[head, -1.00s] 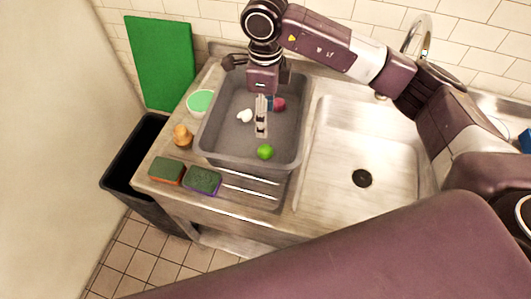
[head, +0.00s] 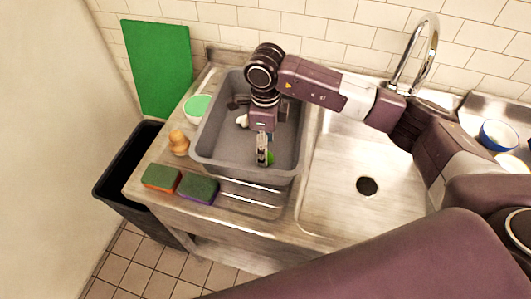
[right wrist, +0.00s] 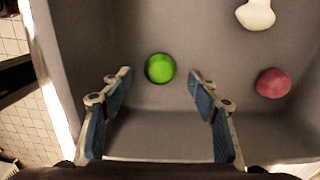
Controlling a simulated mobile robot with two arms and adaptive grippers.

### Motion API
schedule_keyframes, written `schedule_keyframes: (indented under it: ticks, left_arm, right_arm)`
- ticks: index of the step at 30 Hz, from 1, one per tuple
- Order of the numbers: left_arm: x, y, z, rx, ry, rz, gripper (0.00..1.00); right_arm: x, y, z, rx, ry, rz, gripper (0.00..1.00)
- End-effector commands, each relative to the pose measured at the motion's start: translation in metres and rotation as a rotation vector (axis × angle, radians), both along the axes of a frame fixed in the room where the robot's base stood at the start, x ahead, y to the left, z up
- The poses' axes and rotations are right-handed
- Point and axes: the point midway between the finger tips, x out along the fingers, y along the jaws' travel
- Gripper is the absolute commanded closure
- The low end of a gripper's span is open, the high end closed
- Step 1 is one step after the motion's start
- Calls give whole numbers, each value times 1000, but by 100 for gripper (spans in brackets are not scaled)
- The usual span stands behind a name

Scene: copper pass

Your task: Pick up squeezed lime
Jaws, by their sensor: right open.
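The squeezed lime (right wrist: 160,68) is a bright green round piece on the floor of the grey tub (head: 212,165). In the head view the lime (head: 270,158) is mostly hidden behind my right gripper (head: 262,160). In the right wrist view my right gripper (right wrist: 160,88) is open and empty, with blue-padded fingers spread to either side. The lime lies between and just beyond the fingertips, apart from both. My left gripper is not in view.
A white piece (right wrist: 256,14) and a dark pink piece (right wrist: 273,83) lie in the tub too. The tub walls rise close around my gripper. Two sponges (head: 162,178), a wooden-topped item (head: 179,142) and a green-topped bowl (head: 195,108) stand outside. The sink basin (head: 350,150) is empty.

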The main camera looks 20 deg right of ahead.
Motion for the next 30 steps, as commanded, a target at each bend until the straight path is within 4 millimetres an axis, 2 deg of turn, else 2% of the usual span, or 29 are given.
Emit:
schedule_keyframes:
  ticks: [1,6,14,23,30]
  left_arm:
    - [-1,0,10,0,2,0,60]
    - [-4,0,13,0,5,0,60]
    - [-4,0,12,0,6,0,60]
    - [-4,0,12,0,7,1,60]
    - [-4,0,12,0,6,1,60]
  right_arm:
    - [-1,-1,-3,-1,4,-1,45]
    - [0,0,-24,0,1,0,45]
    - [1,0,-27,0,-1,1,45]
    - [1,0,-27,0,-1,1,78]
    - [1,0,-27,0,-1,1,80]
